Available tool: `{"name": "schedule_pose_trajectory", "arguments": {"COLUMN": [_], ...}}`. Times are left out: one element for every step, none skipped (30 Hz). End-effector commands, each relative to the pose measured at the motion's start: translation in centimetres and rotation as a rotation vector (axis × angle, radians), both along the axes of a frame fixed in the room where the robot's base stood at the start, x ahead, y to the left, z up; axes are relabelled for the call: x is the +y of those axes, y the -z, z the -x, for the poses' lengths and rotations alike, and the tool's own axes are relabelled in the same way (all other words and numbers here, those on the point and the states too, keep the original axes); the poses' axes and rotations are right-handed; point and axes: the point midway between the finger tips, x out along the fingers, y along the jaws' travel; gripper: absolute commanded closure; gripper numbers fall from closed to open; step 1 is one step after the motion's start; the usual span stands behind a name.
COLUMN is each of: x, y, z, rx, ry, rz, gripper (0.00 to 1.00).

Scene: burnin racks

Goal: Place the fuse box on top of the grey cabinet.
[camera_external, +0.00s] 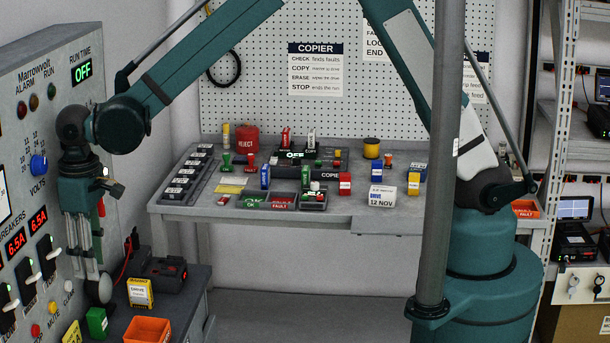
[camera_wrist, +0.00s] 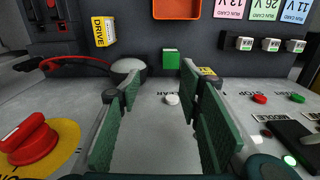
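My gripper (camera_external: 88,268) hangs in front of the grey Marrowvolt control cabinet (camera_external: 45,88) at left, over its lower part. In the wrist view my gripper (camera_wrist: 165,105) has its green-padded fingers apart, with nothing between them. No thing is readably marked as the fuse box. A black box with red parts (camera_external: 166,271) and a small green box (camera_external: 97,322) stand on the low dark bench (camera_external: 193,296).
A yellow DRIVE box (camera_external: 140,292) and orange bin (camera_external: 148,331) share the low bench. The COPIER table (camera_external: 300,220) carries many small items. A grey post (camera_external: 440,150) stands before my base. Shelving is at right.

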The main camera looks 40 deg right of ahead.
Motion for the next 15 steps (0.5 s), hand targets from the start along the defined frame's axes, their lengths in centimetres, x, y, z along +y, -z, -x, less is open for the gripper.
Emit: {"name": "schedule_pose_trajectory", "arguments": {"x": [-0.8, -1.3, -2.1, -2.7, -3.4, -4.3, -5.1, -5.8, -6.8, -7.6, -8.4, -9.5, -10.3, -11.1, -12.2], "y": [-0.6, -1.0, -1.5, -2.0, -2.4, -3.1, -3.6, -4.1, -4.8, -5.3, -5.7, -6.4, -6.9, -7.4, -8.0], "z": [-0.5, -0.9, -1.4, -1.8, -2.2, -2.8, -3.2, -3.6, -4.1, -4.5, -4.9, -5.4, -5.8, -6.1, -6.5], "rx": [-0.003, -0.005, -0.008, -0.012, -0.015, -0.020, -0.023, -0.026, -0.032, -0.036, -0.039, -0.045, -0.049, -0.053, -0.059], "ry": [0.009, 0.014, 0.023, 0.029, 0.035, 0.045, 0.052, 0.059, 0.069, 0.077, 0.084, 0.095, 0.103, 0.111, 0.122], "rz": [-0.004, -0.008, -0.013, -0.018, -0.022, -0.027, -0.031, -0.036, -0.043, -0.047, -0.052, -0.057, -0.063, -0.067, -0.073], "gripper": [0.64, 0.64, 0.64, 0.64, 0.64, 0.64, 0.64, 0.64, 0.64, 0.64, 0.64, 0.64, 0.64, 0.64, 0.64]}}
